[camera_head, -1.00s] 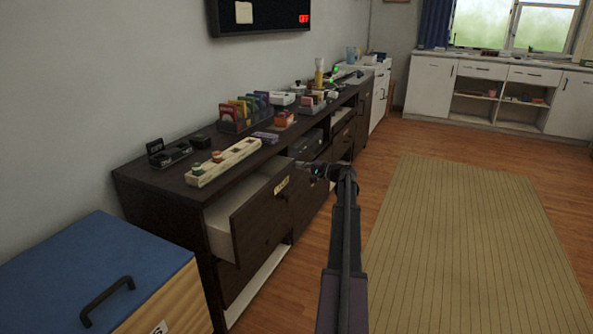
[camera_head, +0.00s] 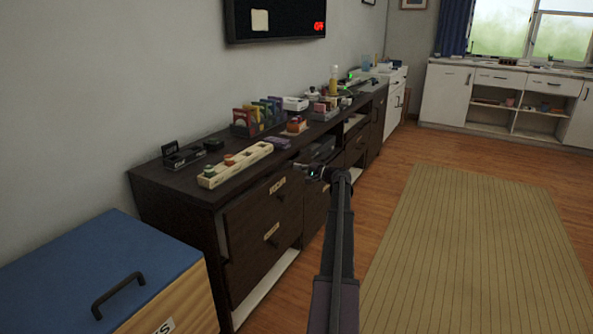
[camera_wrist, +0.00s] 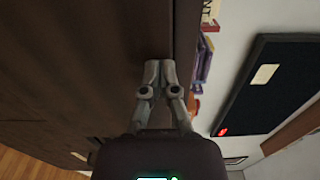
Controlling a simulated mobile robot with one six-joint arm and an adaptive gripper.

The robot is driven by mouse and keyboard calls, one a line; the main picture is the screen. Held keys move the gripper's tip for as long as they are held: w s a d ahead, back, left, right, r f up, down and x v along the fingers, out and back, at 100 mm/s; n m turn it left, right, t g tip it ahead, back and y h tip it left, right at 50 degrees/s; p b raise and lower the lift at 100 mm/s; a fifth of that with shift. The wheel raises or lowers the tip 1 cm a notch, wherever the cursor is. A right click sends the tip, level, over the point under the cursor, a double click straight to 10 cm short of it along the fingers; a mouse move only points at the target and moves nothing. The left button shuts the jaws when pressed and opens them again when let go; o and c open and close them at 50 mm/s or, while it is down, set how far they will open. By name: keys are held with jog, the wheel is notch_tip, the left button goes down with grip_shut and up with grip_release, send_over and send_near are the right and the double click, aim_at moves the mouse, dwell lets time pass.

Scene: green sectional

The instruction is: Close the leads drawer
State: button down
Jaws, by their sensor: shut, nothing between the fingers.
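The upper left drawer (camera_head: 258,212) of the dark wooden cabinet has a pale label too small to read, so I cannot confirm it says leads. Its front now sits flush or nearly flush with the cabinet; a small gap cannot be ruled out. My gripper (camera_head: 306,171) is at the cabinet's front, near the drawer's upper right end. In the wrist view my gripper (camera_wrist: 160,68) has its fingers together and empty, with the tips against or very close to a dark wood front (camera_wrist: 90,60). Whether they touch is unclear.
A second labelled drawer (camera_head: 270,240) lies below. The cabinet top (camera_head: 165,177) holds a cream strip (camera_head: 235,165), card racks and small items. A blue-lidded box (camera_head: 100,265) stands at the near left. The floor and beige rug (camera_head: 465,250) to the right are clear.

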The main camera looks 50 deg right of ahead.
jog(key=s+d, duration=0.2)
jog(key=s, duration=1.2)
dwell(0.4)
jog(key=s+a+m, duration=0.3)
jog(key=a+m, duration=1.5)
jog(key=a, duration=0.1)
jog(key=shift+w+r, duration=0.1)
jog(key=shift+w, duration=0.1)
